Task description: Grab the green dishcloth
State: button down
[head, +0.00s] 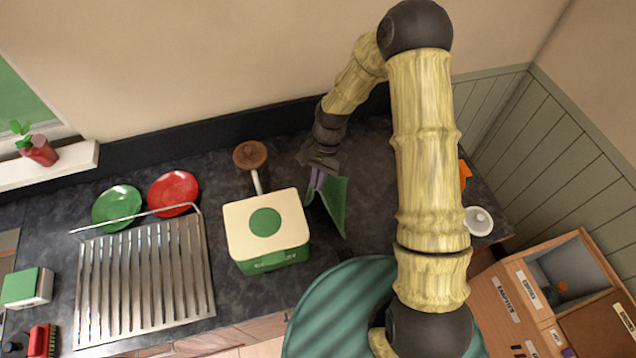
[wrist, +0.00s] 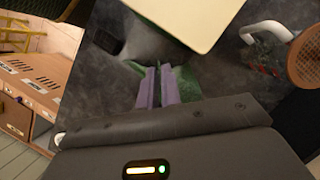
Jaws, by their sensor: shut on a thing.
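The green dishcloth (head: 334,200) hangs from my gripper (head: 317,180) in the head view, over the dark counter to the right of the cream and green box. My gripper's purple fingers are shut on the cloth's upper part. In the wrist view the two fingers (wrist: 156,88) are close together, with green cloth (wrist: 184,84) showing on both sides of them. Whether the cloth's lower edge touches the counter, I cannot tell.
The cream and green box (head: 266,225) stands just left of the cloth. A brown-headed brush-like thing (head: 250,155) is behind it. A metal drying rack (head: 145,275), a red plate (head: 173,190) and a green plate (head: 117,205) are further left. A white cup (head: 478,221) is at the right.

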jog(key=shift+r, duration=0.85)
notch_tip(320, 180, up, 9)
notch_tip(320, 180, up, 9)
dwell(0.3)
